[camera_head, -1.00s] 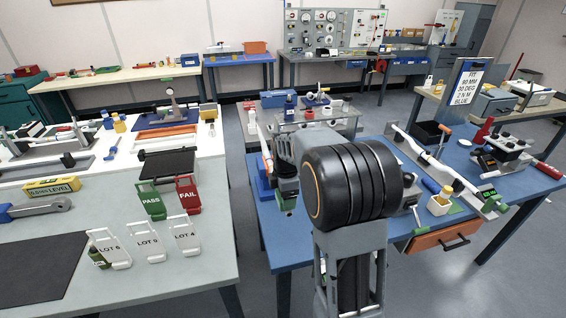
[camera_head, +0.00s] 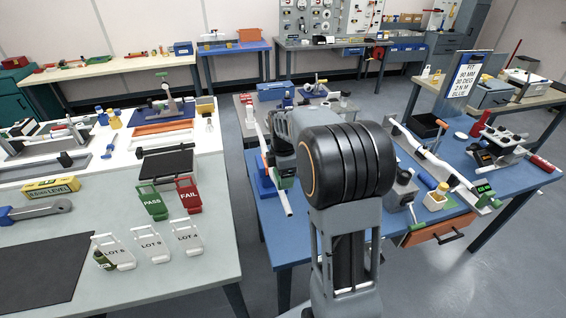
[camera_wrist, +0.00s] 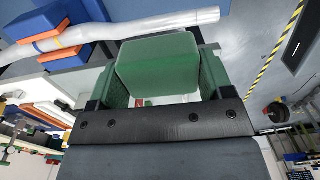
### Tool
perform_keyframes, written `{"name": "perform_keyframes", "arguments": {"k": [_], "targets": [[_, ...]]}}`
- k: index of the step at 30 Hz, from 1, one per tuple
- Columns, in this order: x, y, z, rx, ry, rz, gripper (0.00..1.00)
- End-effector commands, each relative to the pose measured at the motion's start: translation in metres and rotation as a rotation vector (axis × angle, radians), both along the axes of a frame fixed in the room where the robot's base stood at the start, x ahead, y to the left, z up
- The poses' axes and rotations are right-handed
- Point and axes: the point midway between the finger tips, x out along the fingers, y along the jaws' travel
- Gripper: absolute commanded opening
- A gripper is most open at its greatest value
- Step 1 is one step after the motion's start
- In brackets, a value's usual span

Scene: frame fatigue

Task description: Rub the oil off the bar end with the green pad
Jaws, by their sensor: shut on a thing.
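My gripper (camera_wrist: 160,72) is shut on the green pad (camera_wrist: 158,66), a block held between its two green-faced fingers in the wrist view. The silver bar (camera_wrist: 130,27) lies beyond the pad, passing through orange pieces on blue blocks (camera_wrist: 65,15). Its free end (camera_wrist: 206,15) points right at the top, and a gap shows between pad and bar in the picture. Whether oil is on it I cannot tell. In the head view, the bar's near end (camera_head: 288,205) juts past a blue stand (camera_head: 262,180); my arm hides most of the gripper.
The blue bench right of my arm holds a grey box (camera_head: 402,190), a yellow-white container (camera_head: 436,199) and a long white rail (camera_head: 425,160). An orange drawer (camera_head: 440,230) sticks out in front.

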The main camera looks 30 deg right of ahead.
Motion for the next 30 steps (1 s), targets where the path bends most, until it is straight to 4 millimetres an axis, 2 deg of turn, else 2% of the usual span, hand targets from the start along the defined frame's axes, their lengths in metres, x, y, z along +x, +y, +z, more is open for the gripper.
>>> {"name": "perform_keyframes", "arguments": {"k": [3, 8, 30], "targets": [[0.000, 0.001, 0.015, 0.000, -0.001, 0.003, 0.52], [0.001, 0.003, 0.024, 0.000, -0.001, 0.005, 0.52], [0.001, 0.003, 0.023, 0.000, -0.001, 0.006, 0.52]]}}
